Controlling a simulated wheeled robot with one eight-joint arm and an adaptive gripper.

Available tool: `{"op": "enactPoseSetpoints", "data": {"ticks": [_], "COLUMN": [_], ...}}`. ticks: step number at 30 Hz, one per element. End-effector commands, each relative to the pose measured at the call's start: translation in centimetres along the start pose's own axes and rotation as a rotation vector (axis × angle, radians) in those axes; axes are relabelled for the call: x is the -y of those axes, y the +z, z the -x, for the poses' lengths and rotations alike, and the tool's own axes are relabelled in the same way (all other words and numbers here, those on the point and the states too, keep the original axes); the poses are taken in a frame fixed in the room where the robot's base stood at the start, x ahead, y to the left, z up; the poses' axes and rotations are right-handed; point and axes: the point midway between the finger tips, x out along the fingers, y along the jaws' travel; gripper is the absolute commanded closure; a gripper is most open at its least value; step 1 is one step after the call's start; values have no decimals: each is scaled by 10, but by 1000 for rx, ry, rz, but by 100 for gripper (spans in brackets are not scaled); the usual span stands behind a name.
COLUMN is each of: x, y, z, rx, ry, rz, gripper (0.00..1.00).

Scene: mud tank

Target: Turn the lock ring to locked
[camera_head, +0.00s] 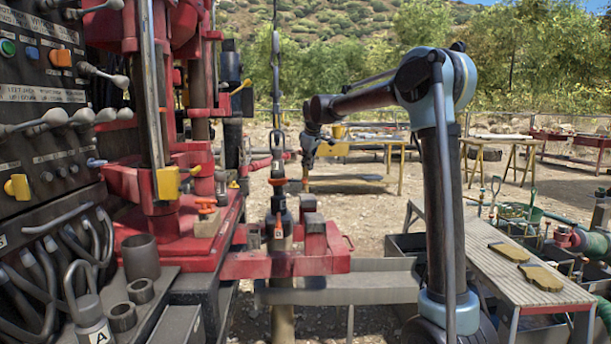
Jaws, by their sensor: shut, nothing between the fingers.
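My arm rises at centre right and reaches left, ending in my gripper (307,163), which points down. Its fingers are small here, dark and look shut, with nothing seen in them. An orange ring-like band (277,181) sits below a shackle on the hanging line, to the lower left of my gripper. It may be the lock ring, but I cannot read its setting. My gripper appears apart from it, though depth is hard to judge. Below the band, a dark fitting with an orange mark (278,232) stands over the upright pipe (282,320).
A red drill rig (150,200) and a lever panel (50,100) fill the left. Red clamp arms (290,264) surround the pipe. A bench (510,275) with two yellow-brown pads stands at right. Yellow-legged tables (500,145) stand behind on open gravel.

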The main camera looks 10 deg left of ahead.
Motion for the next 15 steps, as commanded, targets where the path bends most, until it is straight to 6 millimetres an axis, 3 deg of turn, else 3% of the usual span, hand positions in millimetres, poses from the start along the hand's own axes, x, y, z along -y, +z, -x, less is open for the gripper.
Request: {"op": "enactPoseSetpoints", "data": {"ticks": [6,15], "x": [-7,-11], "y": [4,7], "z": [33,48], "rx": [0,1], "ry": [0,1], "rz": [-1,-1], "gripper": [100,100]}}
